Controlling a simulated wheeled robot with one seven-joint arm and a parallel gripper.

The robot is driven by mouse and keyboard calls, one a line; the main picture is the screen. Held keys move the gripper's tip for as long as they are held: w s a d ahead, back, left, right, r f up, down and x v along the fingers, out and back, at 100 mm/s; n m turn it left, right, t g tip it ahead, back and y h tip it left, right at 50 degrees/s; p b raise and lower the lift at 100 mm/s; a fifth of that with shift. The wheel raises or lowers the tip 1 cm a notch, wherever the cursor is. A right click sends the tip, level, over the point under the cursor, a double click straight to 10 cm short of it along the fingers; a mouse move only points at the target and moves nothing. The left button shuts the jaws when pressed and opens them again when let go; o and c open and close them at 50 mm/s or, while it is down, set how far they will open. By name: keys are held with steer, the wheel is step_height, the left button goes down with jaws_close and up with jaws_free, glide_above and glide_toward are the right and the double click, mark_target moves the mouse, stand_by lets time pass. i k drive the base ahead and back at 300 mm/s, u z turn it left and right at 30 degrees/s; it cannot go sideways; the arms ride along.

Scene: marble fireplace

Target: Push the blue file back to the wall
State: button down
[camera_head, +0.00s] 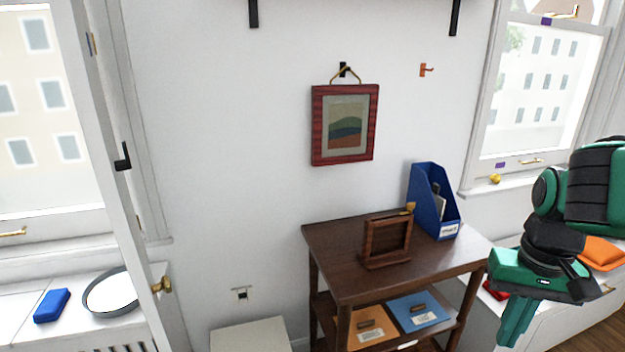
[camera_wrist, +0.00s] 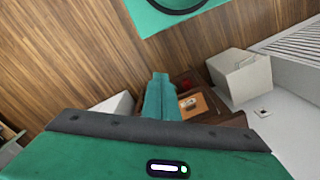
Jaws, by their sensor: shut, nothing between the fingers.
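The blue file (camera_head: 424,202) is an upright magazine file with papers in it and a white label on its front. It stands at the back right of the dark wooden table's top (camera_head: 345,262), close to the white wall (camera_head: 220,130); I cannot tell whether it touches the wall. My green gripper (camera_head: 511,335) points down to the right of the table, apart from the file. In the wrist view my gripper's fingers (camera_wrist: 159,82) are together and empty. The file is not visible there.
A wooden frame stand (camera_head: 386,240) stands on the tabletop, left of and in front of the file. An orange folder (camera_head: 367,328) and a blue folder (camera_head: 418,312) lie on the shelf below. A red-framed picture (camera_head: 317,125) hangs above. A white box (camera_wrist: 238,75) stands on the floor.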

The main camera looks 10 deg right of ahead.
mark_target(423, 176)
steer(key=u, duration=0.05)
steer(key=k, duration=0.45)
steer(key=z, duration=0.3)
steer(key=i, duration=1.2)
steer(key=z, duration=0.9)
steer(key=i, duration=0.3)
steer(key=z, duration=0.2)
